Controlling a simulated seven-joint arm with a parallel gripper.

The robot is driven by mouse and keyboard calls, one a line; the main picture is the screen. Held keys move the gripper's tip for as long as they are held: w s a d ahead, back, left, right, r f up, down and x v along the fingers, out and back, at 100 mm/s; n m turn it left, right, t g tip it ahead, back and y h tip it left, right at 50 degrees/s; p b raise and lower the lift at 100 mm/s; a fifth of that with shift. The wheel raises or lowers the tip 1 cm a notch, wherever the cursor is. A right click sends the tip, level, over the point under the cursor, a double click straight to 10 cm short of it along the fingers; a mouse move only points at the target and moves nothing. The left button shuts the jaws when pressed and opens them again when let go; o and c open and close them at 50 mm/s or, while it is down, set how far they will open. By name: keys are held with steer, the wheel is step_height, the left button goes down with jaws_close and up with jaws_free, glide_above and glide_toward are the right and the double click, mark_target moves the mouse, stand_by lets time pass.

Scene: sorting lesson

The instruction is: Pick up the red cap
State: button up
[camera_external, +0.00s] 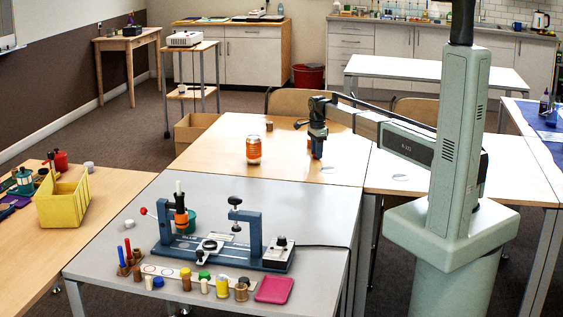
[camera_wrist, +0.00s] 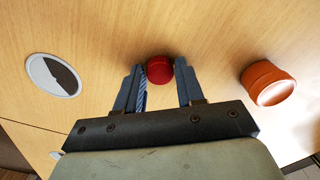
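The red cap (camera_wrist: 159,69) lies on the light wooden table top in the wrist view. My gripper (camera_wrist: 158,75) has its two blue-grey fingers spread, one on each side of the cap. The cap is at the fingertips, close to both; I cannot tell whether either finger touches it. In the external view my gripper (camera_external: 317,152) points down, low over the wooden table (camera_external: 215,160). There the cap is mostly or wholly hidden by the gripper.
An orange jar (camera_external: 254,150) stands left of my gripper; an orange round container (camera_wrist: 267,83) shows right of the fingers in the wrist view. A two-tone disc (camera_wrist: 53,76) is at left. A grey table with a blue fixture (camera_external: 225,250) stands in front.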

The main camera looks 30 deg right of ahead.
jaws_close()
stand_by(0.3)
